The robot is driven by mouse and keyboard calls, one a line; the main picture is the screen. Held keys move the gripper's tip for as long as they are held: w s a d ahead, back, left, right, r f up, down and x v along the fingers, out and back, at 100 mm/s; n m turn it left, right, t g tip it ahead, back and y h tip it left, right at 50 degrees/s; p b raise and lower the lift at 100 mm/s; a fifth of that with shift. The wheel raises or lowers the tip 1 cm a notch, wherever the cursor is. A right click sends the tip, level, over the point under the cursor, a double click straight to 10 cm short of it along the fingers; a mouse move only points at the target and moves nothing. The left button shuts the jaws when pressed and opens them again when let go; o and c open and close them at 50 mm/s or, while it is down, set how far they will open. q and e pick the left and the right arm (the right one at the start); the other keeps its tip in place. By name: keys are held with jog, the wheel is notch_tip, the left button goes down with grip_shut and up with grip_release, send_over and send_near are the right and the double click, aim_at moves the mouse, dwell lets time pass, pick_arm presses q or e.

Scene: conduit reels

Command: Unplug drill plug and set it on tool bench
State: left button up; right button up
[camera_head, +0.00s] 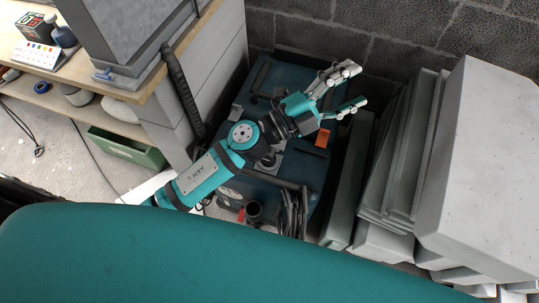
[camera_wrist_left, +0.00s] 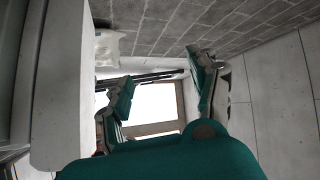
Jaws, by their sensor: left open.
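My left arm comes in from the left in the head view and reaches over a dark teal machine or box. My left gripper (camera_head: 356,86) is open and empty, held above the far right corner of that box near the block wall. Its two fingers also show spread apart in the left wrist view (camera_wrist_left: 159,70), with nothing between them. I cannot make out the drill plug in either view. A wooden-topped bench (camera_head: 146,97), which may be the tool bench, stands at the left. My right gripper is not in view.
The teal box has an orange label (camera_head: 322,140) and a dark coiled cable (camera_head: 291,214) at its front. Grey slabs (camera_head: 490,160) crowd the right side. A dark hose (camera_head: 181,88) hangs by the bench cabinet. A green crate (camera_head: 125,148) sits under the bench.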

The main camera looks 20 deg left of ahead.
pick_arm(q)
jog(key=s+d+f+m+g+h, duration=0.2)
jog(key=s+d+f+m+g, duration=0.1)
jog(key=d+m+g, duration=0.3)
jog(key=m+g+y, duration=0.7)
jog(key=g+y, duration=0.1)
jog(key=y, duration=1)
send_over(268, 156)
jog(key=w, duration=0.1)
notch_tip(268, 156, down, 20)
jog(key=shift+w+d+f, duration=0.1)
jog(key=shift+w, duration=0.05)
jog(key=shift+w+a, duration=0.1)
jog(key=shift+a, duration=0.25)
